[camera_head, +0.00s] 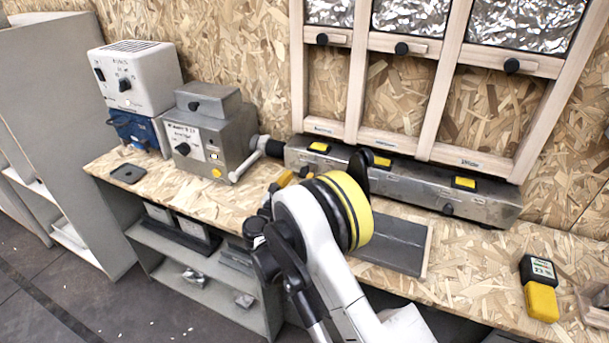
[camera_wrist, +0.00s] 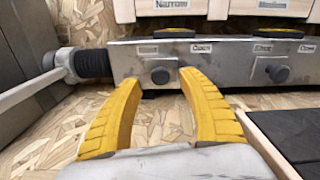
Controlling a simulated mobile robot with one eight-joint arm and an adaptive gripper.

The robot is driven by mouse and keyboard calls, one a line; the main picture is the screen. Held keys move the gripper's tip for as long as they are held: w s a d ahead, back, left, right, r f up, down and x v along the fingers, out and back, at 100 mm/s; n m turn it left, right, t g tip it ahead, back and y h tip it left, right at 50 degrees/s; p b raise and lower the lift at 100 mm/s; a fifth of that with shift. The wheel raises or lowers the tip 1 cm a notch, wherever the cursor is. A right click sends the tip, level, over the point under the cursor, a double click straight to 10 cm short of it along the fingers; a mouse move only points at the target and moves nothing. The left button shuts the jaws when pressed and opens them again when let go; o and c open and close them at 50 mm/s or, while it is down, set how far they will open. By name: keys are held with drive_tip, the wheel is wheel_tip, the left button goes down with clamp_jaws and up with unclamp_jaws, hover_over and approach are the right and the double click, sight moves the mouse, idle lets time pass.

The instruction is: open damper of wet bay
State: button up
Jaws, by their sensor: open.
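A grey metal box (camera_head: 400,184) runs along the foot of a wooden frame with three bays. Dark round knobs stand on its front; the wrist view shows a left knob (camera_wrist: 161,76) and a right knob (camera_wrist: 277,72), each with small blurred labels beside it. Above the left knob the frame reads "Narrow"; the right bay's label in the head view seems to read "Wide", the middle one is unclear. No label legibly reads "wet". My gripper (camera_wrist: 160,82) is open and empty, its yellow fingers in front of the left knob, which shows between the tips. Contact cannot be told.
A grey machine (camera_head: 209,130) with a hose and pale lever (camera_head: 248,160) stands left of the box. A white-and-blue unit (camera_head: 137,80) is farther left. A dark plate (camera_head: 392,245) lies on the bench at the right. A yellow-black device (camera_head: 540,290) lies farther right.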

sight(303, 171)
drive_tip(key=shift+b+x, duration=0.45)
drive_tip(key=shift+x, duration=1.55)
drive_tip(key=c, duration=1)
clamp_jaws()
